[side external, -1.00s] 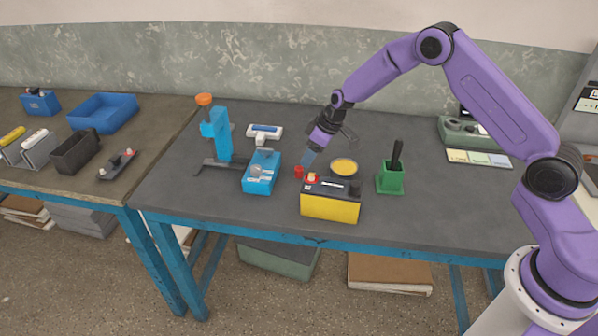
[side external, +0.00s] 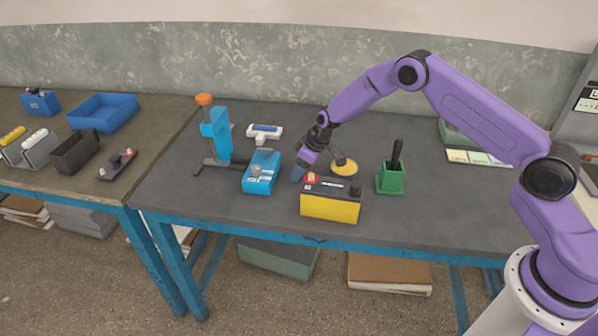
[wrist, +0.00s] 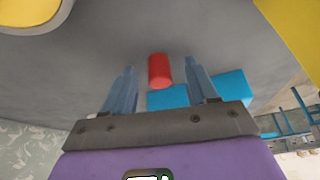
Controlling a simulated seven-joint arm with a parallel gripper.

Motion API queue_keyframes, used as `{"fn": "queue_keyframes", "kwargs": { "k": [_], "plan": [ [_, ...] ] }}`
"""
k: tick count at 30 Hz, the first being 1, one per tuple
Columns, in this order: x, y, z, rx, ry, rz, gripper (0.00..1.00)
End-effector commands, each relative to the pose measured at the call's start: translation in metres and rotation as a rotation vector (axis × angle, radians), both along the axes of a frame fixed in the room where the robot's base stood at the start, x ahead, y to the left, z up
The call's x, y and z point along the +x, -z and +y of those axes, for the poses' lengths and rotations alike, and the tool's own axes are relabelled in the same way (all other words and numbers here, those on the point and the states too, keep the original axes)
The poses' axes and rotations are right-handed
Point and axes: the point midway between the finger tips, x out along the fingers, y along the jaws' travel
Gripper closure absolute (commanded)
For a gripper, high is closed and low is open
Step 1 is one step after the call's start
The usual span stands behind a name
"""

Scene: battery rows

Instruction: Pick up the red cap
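The red cap (wrist: 160,71) is a small red cylinder on the grey bench. In the wrist view it lies between my two finger lines, at about the level of the fingertips, with space on both sides. My gripper (wrist: 161,75) is open, its two blue-grey fingers apart and empty.
The blue device (side external: 261,172) stands close left of my gripper. A round yellow-topped dish (side external: 344,167) is to the right. A green holder (side external: 390,183) stands farther right, and a blue stand (side external: 216,130) is back left. The bench's front left is clear.

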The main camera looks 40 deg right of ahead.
Motion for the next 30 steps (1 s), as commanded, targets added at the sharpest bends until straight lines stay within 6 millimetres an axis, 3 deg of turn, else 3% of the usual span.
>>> {"fn": "queue_keyframes", "kwargs": {
  "k": [1,5,6,20,27,30],
  "plan": [
    [0.0,0.0,0.0,0.0,0.0,0.0,0.55],
    [0.0,0.0,0.0,0.0,0.0,0.0,0.98],
    [0.0,0.0,0.0,0.0,0.0,0.0,1.0],
    [0.0,-0.005,0.0,0.0,-0.001,-0.001,1.0],
    [0.001,-0.032,0.001,0.001,-0.002,-0.003,1.0],
    [-0.011,-0.046,-0.001,0.001,0.0,-0.001,1.0]
  ]
}}
